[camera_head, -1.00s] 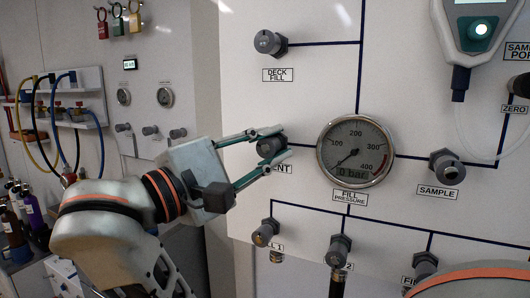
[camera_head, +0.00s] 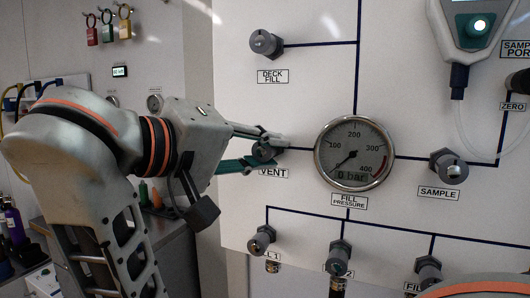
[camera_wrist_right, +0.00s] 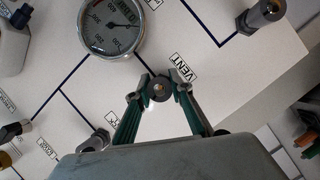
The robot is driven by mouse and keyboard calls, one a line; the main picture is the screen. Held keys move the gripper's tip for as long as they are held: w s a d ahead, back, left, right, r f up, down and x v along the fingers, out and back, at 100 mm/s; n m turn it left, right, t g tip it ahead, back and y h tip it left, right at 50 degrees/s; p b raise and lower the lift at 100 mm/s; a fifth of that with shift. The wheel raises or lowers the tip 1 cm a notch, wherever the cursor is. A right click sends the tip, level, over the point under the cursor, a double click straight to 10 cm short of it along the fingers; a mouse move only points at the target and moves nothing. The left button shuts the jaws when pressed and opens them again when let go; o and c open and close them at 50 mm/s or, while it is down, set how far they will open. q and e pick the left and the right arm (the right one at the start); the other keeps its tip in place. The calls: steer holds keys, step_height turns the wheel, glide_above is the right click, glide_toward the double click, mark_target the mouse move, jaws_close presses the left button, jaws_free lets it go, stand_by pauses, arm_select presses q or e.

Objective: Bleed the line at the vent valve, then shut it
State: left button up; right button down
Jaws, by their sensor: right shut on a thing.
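The vent valve (camera_head: 264,153) is a dark grey knob on the white panel, left of the fill pressure gauge (camera_head: 354,153). Its VENT label (camera_head: 274,173) is just below and partly covered. My right gripper (camera_head: 270,151) has its green-sided fingers shut on the vent knob, one finger above and one below. The right wrist view also shows the vent knob (camera_wrist_right: 158,91) between the fingertips. The gauge display reads 0 bar and its needle is at the low end. The knob's opening position cannot be told. My left gripper is out of view.
Nearby knobs are deck fill (camera_head: 265,43) above, sample (camera_head: 448,167) at the right, and several along the lower line, such as the one at left (camera_head: 262,239). A handheld analyser (camera_head: 476,35) hangs at upper right. Part of my own body shows at lower right.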

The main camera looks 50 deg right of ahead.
steer(key=shift+f+m+t+y, duration=0.1)
steer(key=shift+m+t+y, duration=0.35)
steer(key=shift+m, duration=0.85)
steer(key=c, duration=1.8)
jaws_free()
steer(key=shift+o, duration=0.2)
